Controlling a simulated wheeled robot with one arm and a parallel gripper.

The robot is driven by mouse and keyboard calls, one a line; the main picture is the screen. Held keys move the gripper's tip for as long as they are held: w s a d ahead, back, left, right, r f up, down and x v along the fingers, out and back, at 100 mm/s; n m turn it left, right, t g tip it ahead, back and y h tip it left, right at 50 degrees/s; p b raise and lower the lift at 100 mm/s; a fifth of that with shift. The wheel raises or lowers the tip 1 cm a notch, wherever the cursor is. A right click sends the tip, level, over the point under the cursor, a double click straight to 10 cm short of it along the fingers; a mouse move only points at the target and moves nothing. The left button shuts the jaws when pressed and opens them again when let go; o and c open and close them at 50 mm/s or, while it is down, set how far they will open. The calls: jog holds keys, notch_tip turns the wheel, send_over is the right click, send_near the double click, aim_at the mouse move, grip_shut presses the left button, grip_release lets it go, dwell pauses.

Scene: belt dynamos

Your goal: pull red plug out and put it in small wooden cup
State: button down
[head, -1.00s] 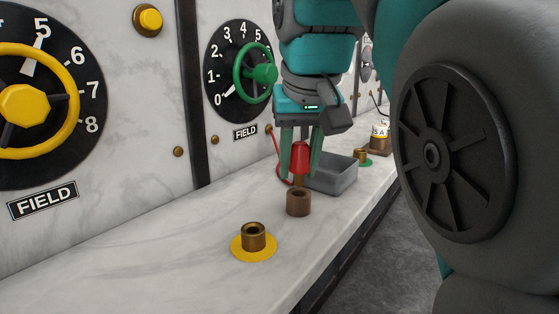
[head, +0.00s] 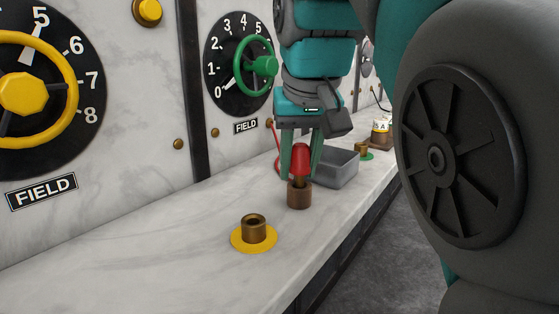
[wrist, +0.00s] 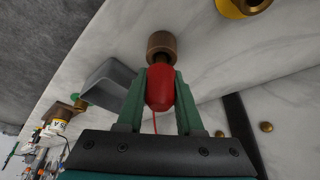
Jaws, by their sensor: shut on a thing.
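The red plug (head: 300,160) is upright between the green fingers of my gripper (head: 300,170), which is shut on it. Its brass pin points down into the mouth of the small wooden cup (head: 299,196), which stands on the marble ledge. The pin's lower end is hidden by the cup's rim. In the wrist view the red plug (wrist: 160,90) sits between both fingers, with the wooden cup (wrist: 161,46) just beyond its tip. A thin red cord trails from the plug. I cannot tell whether the plug touches the cup's floor.
A grey open tray (head: 338,168) stands close behind the cup. A brass socket on a yellow disc (head: 254,233) is in front, and one on a green disc (head: 363,150) is farther back. The marble panel with handwheels rises at left. The ledge's edge drops off at right.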

aim_at(302, 147)
jog(key=shift+f, duration=0.55)
jog(key=shift+c, duration=2.4)
grip_release()
jog(key=shift+r, duration=0.15)
jog(key=shift+v, duration=0.9)
jog(key=p+v, duration=0.2)
jog(key=v, duration=0.3)
jog(key=shift+s+r+p, duration=0.15)
jog(key=shift+r+p, duration=0.15)
jog(key=shift+p, duration=0.05)
jog(key=shift+s+r, duration=0.1)
